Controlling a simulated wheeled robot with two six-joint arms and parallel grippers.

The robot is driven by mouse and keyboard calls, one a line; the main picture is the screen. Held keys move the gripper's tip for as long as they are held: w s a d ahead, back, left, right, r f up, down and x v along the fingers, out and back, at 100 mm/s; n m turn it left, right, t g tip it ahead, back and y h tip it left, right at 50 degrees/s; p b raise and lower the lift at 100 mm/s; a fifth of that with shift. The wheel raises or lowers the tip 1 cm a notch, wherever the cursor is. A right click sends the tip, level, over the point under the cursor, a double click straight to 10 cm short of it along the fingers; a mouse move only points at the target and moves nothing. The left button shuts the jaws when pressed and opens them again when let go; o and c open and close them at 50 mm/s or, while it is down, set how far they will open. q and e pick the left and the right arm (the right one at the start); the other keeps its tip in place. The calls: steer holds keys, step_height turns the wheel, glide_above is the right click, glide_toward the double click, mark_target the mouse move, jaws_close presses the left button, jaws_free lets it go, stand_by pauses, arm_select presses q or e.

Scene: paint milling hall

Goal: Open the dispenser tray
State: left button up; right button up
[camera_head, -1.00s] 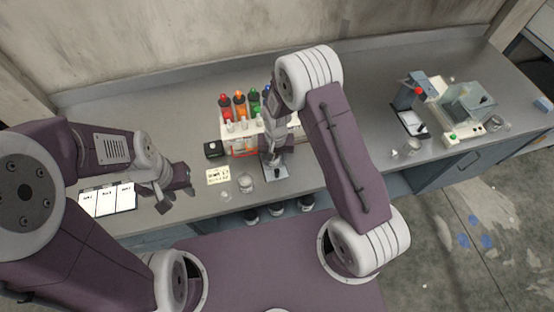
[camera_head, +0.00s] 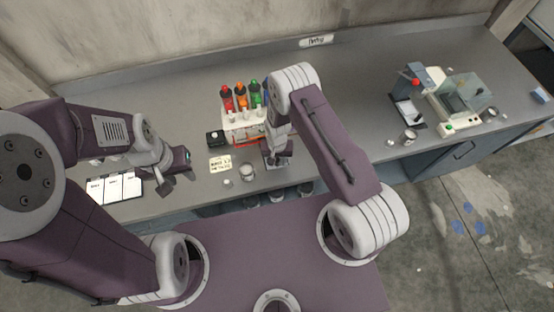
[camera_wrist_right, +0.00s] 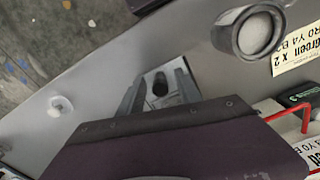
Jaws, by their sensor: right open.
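The dispenser is a white rack (camera_head: 243,120) on the counter holding red, orange, green and blue bottles. A red bar (camera_head: 248,142) runs along its lower front; it also shows in the right wrist view (camera_wrist_right: 285,112). I cannot tell whether its tray is open. My right gripper (camera_head: 279,160) is open just right of the red bar, above a grey plate. In the right wrist view its fingers (camera_wrist_right: 160,92) straddle a small dark object on that plate, apparently without gripping it. My left gripper (camera_head: 182,158) hovers at the counter's left; its jaws are too small to judge.
A metal cup (camera_head: 247,172) and a written card (camera_head: 220,163) lie in front of the rack. A black box (camera_head: 215,138) stands left of it. White sheets (camera_head: 114,188) lie at far left. Machines (camera_head: 460,100) stand at right; the counter between is mostly clear.

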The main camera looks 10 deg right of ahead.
jaws_close()
stand_by(1.4)
